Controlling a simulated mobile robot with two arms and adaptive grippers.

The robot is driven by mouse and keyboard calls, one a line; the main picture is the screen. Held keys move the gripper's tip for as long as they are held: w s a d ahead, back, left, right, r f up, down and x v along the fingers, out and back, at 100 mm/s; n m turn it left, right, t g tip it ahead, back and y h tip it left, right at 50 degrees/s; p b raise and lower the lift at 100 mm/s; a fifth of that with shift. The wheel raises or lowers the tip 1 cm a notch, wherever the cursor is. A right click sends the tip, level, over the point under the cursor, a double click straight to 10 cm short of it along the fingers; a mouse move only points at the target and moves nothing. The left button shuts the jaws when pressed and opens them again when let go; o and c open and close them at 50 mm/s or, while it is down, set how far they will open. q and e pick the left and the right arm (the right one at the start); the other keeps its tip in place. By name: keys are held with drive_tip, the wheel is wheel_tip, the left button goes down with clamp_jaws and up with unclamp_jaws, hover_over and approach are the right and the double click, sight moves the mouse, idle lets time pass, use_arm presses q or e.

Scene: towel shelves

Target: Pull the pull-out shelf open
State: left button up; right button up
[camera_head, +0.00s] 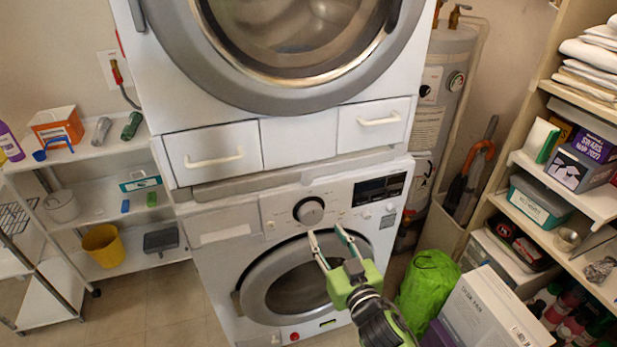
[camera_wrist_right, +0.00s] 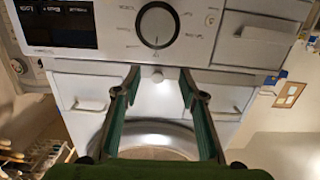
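The pull-out shelf (camera_head: 285,174) appears as a narrow grey strip between the upper machine and the washer below. It looks pushed in. In the right wrist view, which is upside down, its thin edge (camera_wrist_right: 235,77) runs between the control panel and the drawer fronts. My right gripper (camera_head: 326,236) is open and empty. In the head view it overlaps the washer's upper front, below the dial. In the wrist view its fingertips (camera_wrist_right: 160,75) overlap the shelf strip; I cannot tell whether they touch anything. My left gripper is not in view.
Two white drawers, left (camera_head: 212,147) and right (camera_head: 375,123), sit just above the shelf. The washer dial (camera_head: 308,210) lies below it. A green bag (camera_head: 429,285) and a white box (camera_head: 488,312) stand at lower right.

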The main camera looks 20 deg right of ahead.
sight(308, 182)
wheel_tip(308, 182, up, 6)
drive_tip(key=w+t, duration=0.1)
drive_tip(key=w+p, duration=0.1)
drive_tip(key=w, duration=0.7)
drive_tip(key=w+p, duration=0.1)
drive_tip(key=w, duration=0.4)
drive_tip(key=shift+a+f+p, duration=0.25)
drive_tip(key=shift+f+p, duration=0.05)
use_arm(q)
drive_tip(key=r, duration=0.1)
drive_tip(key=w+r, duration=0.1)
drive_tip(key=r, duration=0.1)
use_arm(e)
drive_tip(key=shift+s, duration=0.1)
clamp_jaws()
